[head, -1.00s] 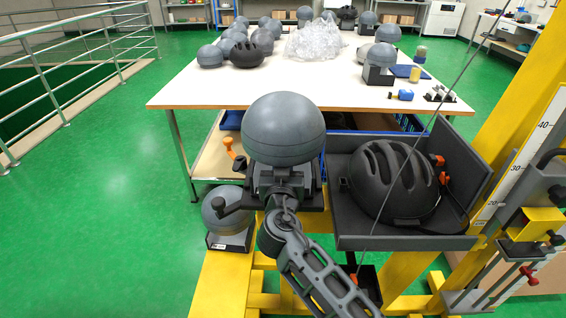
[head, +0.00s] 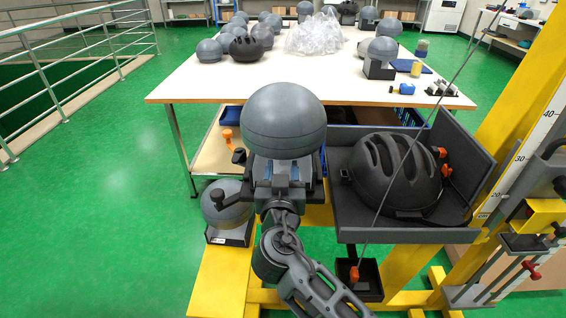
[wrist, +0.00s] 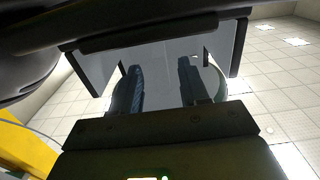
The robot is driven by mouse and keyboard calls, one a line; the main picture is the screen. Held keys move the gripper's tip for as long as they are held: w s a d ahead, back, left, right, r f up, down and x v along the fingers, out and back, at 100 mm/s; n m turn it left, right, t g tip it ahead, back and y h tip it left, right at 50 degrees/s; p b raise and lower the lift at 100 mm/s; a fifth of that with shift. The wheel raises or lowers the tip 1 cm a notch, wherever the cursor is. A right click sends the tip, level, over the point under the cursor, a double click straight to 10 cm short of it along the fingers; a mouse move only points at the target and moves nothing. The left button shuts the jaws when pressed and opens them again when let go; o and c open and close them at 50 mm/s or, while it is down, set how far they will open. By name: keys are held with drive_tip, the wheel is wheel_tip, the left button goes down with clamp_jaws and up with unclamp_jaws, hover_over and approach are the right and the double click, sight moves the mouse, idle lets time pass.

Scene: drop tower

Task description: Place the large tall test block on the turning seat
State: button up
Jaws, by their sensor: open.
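The large grey domed block (head: 283,120) stands upright just beyond my gripper (head: 283,174), with a paler neck below its dome. The gripper is open, its two blue-padded fingers apart in front of that neck; I cannot tell whether they touch it. In the wrist view the fingers (wrist: 162,88) are spread before a flat grey face framed by dark brackets. The turning seat is not clearly visible; my gripper and wrist cover what is under the block. Another grey domed block (head: 228,208) sits low at left on a dark base with a white label.
A dark carriage tray (head: 405,236) with a black helmet (head: 396,174) stands close at right, crossed by a thin cable. The yellow tower (head: 512,120) rises at far right. The white table (head: 240,90) behind holds several headforms, helmets and a clear plastic bag (head: 313,35). Green floor is free at left.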

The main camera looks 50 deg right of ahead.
drive_tip(key=b+v, duration=0.1)
drive_tip(key=v, duration=0.5)
drive_tip(key=s+a+f+n+t+y, duration=0.1)
drive_tip(key=s+a+f+n+y, duration=0.35)
drive_tip(key=s, duration=0.35)
drive_tip(key=s+a+f+n+t+y, duration=0.1)
drive_tip(key=s+a+f+n+y, duration=0.3)
drive_tip(key=s+a+f+y, duration=0.25)
drive_tip(key=s+a+r+n+t+y, duration=0.2)
drive_tip(key=s+r, duration=0.8)
drive_tip(key=s, duration=0.5)
drive_tip(key=shift+s+r+y, duration=0.2)
drive_tip(key=shift+y, duration=0.4)
